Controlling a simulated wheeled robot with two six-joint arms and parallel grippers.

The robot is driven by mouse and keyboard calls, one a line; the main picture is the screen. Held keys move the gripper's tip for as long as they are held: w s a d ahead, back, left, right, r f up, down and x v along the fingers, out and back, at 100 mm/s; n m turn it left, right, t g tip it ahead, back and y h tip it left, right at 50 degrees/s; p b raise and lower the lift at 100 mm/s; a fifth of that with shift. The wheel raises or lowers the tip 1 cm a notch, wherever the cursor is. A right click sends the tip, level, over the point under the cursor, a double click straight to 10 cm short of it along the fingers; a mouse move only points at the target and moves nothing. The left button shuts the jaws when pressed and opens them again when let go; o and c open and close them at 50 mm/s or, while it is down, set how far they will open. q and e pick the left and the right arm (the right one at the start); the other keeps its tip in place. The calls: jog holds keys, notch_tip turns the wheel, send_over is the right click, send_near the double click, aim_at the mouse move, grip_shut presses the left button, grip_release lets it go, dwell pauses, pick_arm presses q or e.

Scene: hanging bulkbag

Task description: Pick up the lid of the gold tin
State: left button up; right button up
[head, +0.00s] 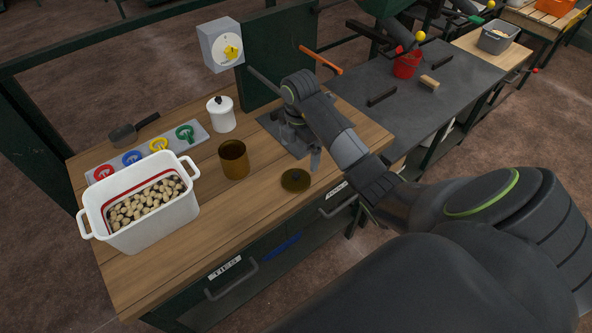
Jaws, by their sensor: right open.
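The gold tin (234,163) stands upright on the wooden bench, and its top looks open. Its lid (296,180), a dark gold disc with a small knob, lies on the bench to the right of the tin, near the front edge. My right gripper (306,148) points down over the bench just behind the lid, open and apart from it. Its fingers are dark and partly hard to make out. My left gripper is not in view.
A white tub (151,228) of pale nuggets stands at the left front. A white lidded canister (221,114) stands behind the tin. A board with coloured rings (159,145) and a dark scoop (123,136) lie at the back left. A green post (283,58) rises behind my right arm.

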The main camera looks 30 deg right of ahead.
jog(key=b, duration=0.4)
send_over(296, 174)
jog(key=f, duration=0.5)
jog(key=shift+s+d, duration=0.15)
jog(key=shift+d, duration=0.2)
jog(key=shift+a+f+b, duration=0.1)
jog(key=shift+f+b, duration=0.25)
jog(key=shift+f, duration=0.1)
jog(key=f, duration=0.3)
jog(key=shift+a, duration=0.35)
jog(key=shift+f+p, duration=0.3)
jog(key=shift+f, duration=0.35)
jog(key=c, duration=0.9)
